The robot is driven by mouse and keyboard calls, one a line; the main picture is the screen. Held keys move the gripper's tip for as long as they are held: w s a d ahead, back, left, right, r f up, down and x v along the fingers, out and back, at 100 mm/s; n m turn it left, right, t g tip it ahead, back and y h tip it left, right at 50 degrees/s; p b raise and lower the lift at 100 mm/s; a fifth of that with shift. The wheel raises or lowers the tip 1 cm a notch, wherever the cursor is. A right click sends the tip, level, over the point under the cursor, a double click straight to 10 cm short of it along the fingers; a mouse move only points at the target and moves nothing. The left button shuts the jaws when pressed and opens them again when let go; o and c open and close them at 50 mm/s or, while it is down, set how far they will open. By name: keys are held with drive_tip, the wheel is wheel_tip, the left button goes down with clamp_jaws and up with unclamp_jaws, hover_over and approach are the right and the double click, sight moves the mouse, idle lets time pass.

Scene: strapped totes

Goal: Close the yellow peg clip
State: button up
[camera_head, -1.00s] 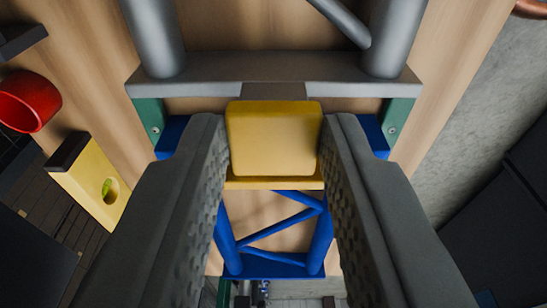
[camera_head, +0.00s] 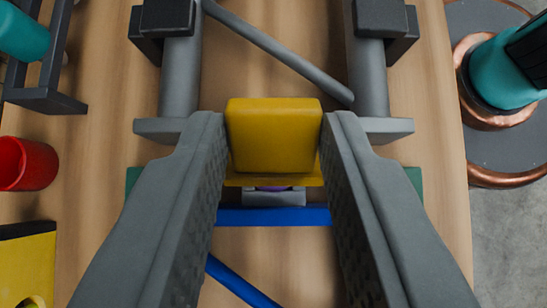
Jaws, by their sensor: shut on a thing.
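The yellow peg clip (camera_head: 273,136) is a blocky yellow piece in the middle of the camera view, with a thin yellow ledge along its lower edge. My gripper (camera_head: 273,140) is shut on it, one finger pressed to each side. A small purple part and a grey block (camera_head: 273,197) show just below the clip. A blue bar (camera_head: 272,215) crosses under them. The fingers hide the ends of the bar and much of what lies beside the clip.
A grey frame with two posts (camera_head: 180,85) and a diagonal rod (camera_head: 285,55) stands above the clip in view. A red cup (camera_head: 27,163) and a yellow block (camera_head: 28,262) are at left. A teal and copper object (camera_head: 500,75) is at right. Wooden surface lies between.

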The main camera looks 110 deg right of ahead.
sight(272, 177)
drive_tip(key=a+h, duration=0.1)
drive_tip(key=f+h, duration=0.1)
drive_tip(key=h, duration=0.1)
drive_tip(key=shift+w+a+f+g, duration=0.3)
drive_tip(key=shift+a+g, duration=0.05)
drive_tip(key=shift+g, duration=0.05)
drive_tip(key=shift+w+a+f+g+h, duration=0.1)
drive_tip(key=shift+a+f+g+h, duration=0.35)
drive_tip(key=shift+h, duration=0.35)
drive_tip(key=shift+d+f, duration=0.1)
drive_tip(key=o, duration=1)
